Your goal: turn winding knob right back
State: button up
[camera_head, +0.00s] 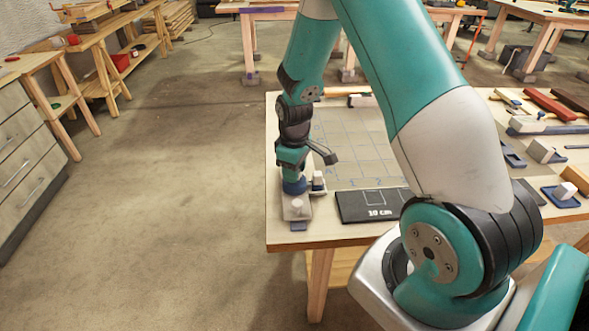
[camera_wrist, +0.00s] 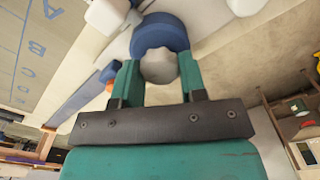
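The winding knob (camera_wrist: 160,67), a pale grey faceted piece, sits between the two teal fingers of my gripper (camera_wrist: 160,78) in the wrist view. The fingers appear to touch it on both sides. A blue rounded collar (camera_wrist: 160,34) lies just beyond the knob. In the head view, my gripper (camera_head: 295,181) points down over a narrow pale base (camera_head: 300,228) at the table's left front corner. The knob is hard to make out there, and the fingertips are too small to judge.
A black plate marked 10 cm (camera_head: 368,206) lies right of the gripper on the table (camera_head: 285,241). A grid-marked sheet (camera_head: 345,140) lies behind it. Several tools and blocks crowd the table's right side, including a blue-based block (camera_head: 560,197). Floor is clear at left.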

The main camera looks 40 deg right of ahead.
jog(key=o, duration=0.4)
jog(key=shift+r, duration=0.15)
notch_tip(320, 180, up, 17)
jog(key=b, duration=0.1)
jog(key=shift+b, duration=0.3)
jog(key=shift+r, duration=0.1)
jog(key=s+a+r+n+y, duration=0.1)
jog(key=s+a+r+y, duration=0.1)
jog(key=s+a, duration=0.9)
jog(key=s+a+r+y, duration=0.2)
jog(key=s+a+r, duration=0.1)
jog(key=s+a, duration=0.8)
jog(key=shift+a+r+n, duration=0.3)
jog(key=shift+r+n, duration=0.1)
